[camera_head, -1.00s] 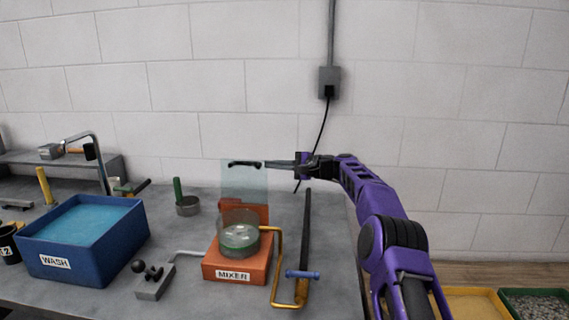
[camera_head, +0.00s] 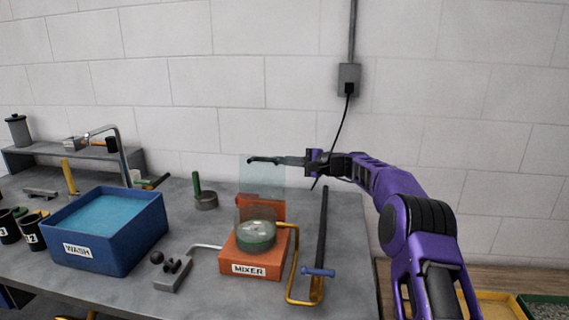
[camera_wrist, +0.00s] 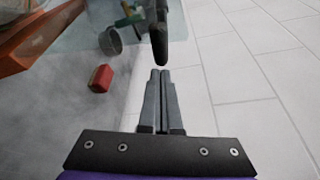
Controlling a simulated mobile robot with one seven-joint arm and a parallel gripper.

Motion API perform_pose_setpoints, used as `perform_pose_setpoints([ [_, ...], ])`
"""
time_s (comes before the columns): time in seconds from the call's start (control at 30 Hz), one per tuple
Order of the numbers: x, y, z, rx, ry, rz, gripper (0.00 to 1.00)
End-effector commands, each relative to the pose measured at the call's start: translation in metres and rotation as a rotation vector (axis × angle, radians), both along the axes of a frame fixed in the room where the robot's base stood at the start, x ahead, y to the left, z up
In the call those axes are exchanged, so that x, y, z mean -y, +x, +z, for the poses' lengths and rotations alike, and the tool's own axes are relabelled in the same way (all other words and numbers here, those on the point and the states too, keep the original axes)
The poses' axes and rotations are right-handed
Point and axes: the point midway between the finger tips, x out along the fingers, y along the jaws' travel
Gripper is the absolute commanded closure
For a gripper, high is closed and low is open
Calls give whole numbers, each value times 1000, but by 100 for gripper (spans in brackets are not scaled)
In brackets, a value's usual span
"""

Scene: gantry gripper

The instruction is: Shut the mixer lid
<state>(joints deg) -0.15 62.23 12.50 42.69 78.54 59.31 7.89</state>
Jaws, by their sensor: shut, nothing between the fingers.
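The mixer (camera_head: 252,262) is an orange base with a clear bowl (camera_head: 257,232) on top, in the middle of the bench in the head view. Its lid (camera_head: 262,183) is a clear sheet standing upright at the back of the base. A dark handle (camera_head: 262,160) sits near the lid's top edge; it also shows in the wrist view (camera_wrist: 157,38). My gripper (camera_head: 283,161) is shut and empty, reaching in from the right at the height of the handle. In the wrist view my fingertips (camera_wrist: 160,74) lie just below the handle's end; I cannot tell if they touch it.
A blue WASH tub (camera_head: 115,250) stands to the left. A grey lever block (camera_head: 173,272) and a yellow bent pipe (camera_head: 293,270) flank the mixer. A dark bar (camera_head: 322,225) lies to its right. A small pot with a green handle (camera_head: 205,200) is behind. A red block (camera_wrist: 101,78) shows in the wrist view.

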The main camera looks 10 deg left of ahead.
Motion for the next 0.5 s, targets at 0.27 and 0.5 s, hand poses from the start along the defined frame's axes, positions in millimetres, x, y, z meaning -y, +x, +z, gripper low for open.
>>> perform_pose_setpoints([
  [0.27,0,-9,3,-1,0,-1,100],
  [0.5,0,-10,3,-1,-1,-1,100],
])
